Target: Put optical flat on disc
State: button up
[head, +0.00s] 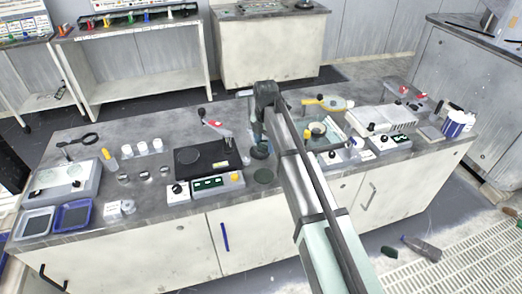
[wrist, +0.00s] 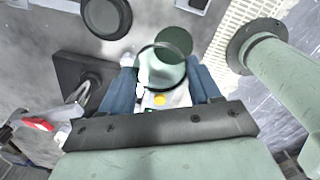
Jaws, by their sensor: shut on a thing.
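My gripper (wrist: 162,88) is shut on the optical flat (wrist: 160,72), a clear round glass with a dark rim, held between the two blue fingers. In the head view my gripper (head: 258,142) hangs over the middle of the bench. A dark green disc (wrist: 175,41) lies just beyond the flat in the wrist view, and the flat's rim partly overlaps it there. The disc also shows in the head view (head: 263,176), flat on the bench near the front edge. The flat itself is hard to make out in the head view.
A black square plate (head: 205,158) and a control box (head: 207,187) with a yellow button stand left of my gripper. A red-handled lever (head: 215,126) stands behind the plate. Several instruments crowd the bench's right side. A black round dish (wrist: 106,17) shows top left in the wrist view.

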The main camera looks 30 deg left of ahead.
jog(key=w+a+r, duration=0.2)
jog(key=w+a, duration=0.4)
jog(key=w, duration=0.2)
notch_tip(320, 180, down, 10)
jog(key=shift+a+f, duration=0.1)
jog(key=shift+f, duration=0.05)
jog(key=shift+f, duration=0.1)
jog(key=o, duration=1.1)
jog(key=shift+o, duration=0.2)
notch_tip(320, 180, up, 12)
